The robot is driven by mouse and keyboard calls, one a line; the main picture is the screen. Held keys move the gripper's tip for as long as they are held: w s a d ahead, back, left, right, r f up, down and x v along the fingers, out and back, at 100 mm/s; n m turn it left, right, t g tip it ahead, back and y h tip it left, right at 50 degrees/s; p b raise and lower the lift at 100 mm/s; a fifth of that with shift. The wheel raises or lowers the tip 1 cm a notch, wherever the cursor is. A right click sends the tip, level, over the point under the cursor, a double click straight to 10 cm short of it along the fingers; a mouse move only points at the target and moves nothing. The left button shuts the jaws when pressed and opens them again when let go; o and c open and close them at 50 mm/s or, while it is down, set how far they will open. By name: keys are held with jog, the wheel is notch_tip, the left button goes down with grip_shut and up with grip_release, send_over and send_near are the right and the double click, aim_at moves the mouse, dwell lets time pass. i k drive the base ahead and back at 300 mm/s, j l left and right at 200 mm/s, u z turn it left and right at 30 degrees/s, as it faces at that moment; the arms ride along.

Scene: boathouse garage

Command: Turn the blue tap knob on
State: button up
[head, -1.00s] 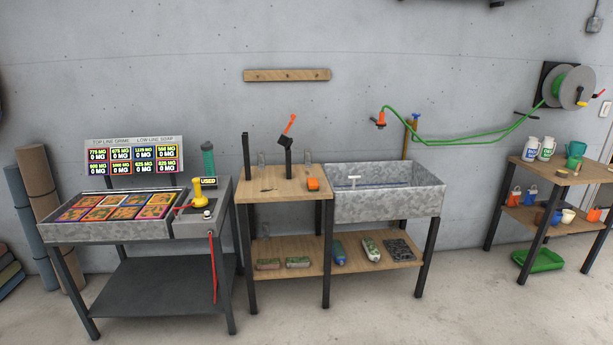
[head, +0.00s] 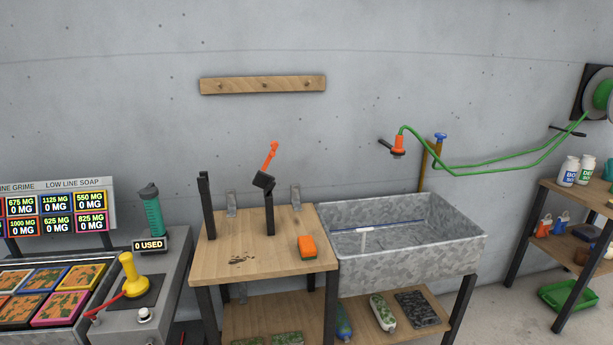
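The blue tap knob (head: 440,136) sits on top of a brass-coloured standpipe (head: 423,170) against the wall, behind the galvanized sink (head: 463,252). An orange hose nozzle (head: 398,146) on the green hose (head: 480,172) hangs just left of the tap. I cannot tell from this distance how the knob is turned. My gripper is not in view.
A wooden worktable (head: 222,262) with an orange sponge-like block (head: 306,246) stands left of the sink. Shelves with bottles (head: 569,171) and a green tray (head: 567,296) are at right.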

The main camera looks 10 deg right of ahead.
aim_at(439, 136)
jog(key=i+j+z, duration=0.1)
jog(key=i+z, duration=0.2)
jog(key=i, duration=0.15)
jog(key=i+j+z, duration=0.3)
jog(key=i, duration=0.2)
jog(key=i+j+z, duration=0.25)
jog(key=i, duration=0.2)
